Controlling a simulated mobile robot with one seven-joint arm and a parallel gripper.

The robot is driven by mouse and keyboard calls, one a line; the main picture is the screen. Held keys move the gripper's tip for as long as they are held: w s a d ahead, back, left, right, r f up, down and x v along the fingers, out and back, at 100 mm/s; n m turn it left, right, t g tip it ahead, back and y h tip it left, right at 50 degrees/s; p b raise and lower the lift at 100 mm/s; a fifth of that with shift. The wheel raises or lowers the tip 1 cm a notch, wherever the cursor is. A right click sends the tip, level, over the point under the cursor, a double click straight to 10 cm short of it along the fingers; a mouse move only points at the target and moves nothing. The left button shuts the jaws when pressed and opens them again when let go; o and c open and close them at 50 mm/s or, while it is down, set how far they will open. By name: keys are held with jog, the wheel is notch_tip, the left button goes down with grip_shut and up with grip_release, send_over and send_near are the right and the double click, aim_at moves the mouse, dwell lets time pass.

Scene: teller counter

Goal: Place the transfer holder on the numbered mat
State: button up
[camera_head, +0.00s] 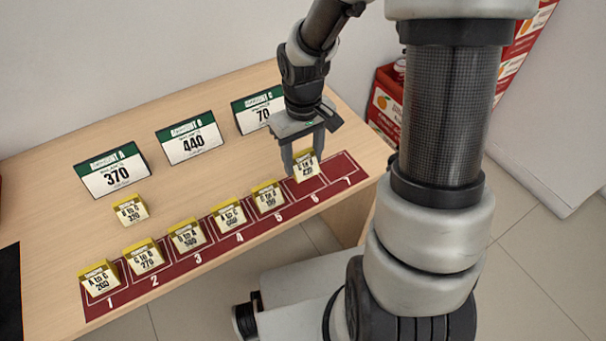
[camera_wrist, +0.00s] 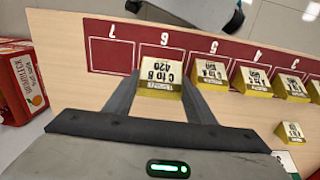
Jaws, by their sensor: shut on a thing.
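The transfer holder, a small yellow block with a cream card reading "C to B 420" in the wrist view (camera_wrist: 161,73), also shows in the head view (camera_head: 306,168). My gripper (camera_head: 304,162) points down and is shut on it, one finger on each side; in the wrist view the fingers (camera_wrist: 160,92) flank it. The dark red numbered mat (camera_head: 335,172) runs along the counter's front edge, with white-outlined spaces 1 to 7. The held holder is at space 6, upright. I cannot tell whether its base touches the mat.
Similar holders stand on spaces 1 (camera_head: 99,280) to 5 (camera_head: 268,197); space 7 (camera_wrist: 111,53) is empty. Another holder (camera_head: 131,209) stands behind the mat. Signs 370 (camera_head: 112,174), 440 (camera_head: 192,140) and 70 (camera_head: 257,111) line the back. Red cartons (camera_head: 388,105) stand beyond the counter's right end.

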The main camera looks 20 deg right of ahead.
aim_at(303, 171)
jog(key=shift+f+b, duration=0.6)
jog(key=shift+f, duration=1.95)
jog(key=shift+f, duration=0.1)
jog(key=o, duration=1)
jog(key=shift+o, duration=0.2)
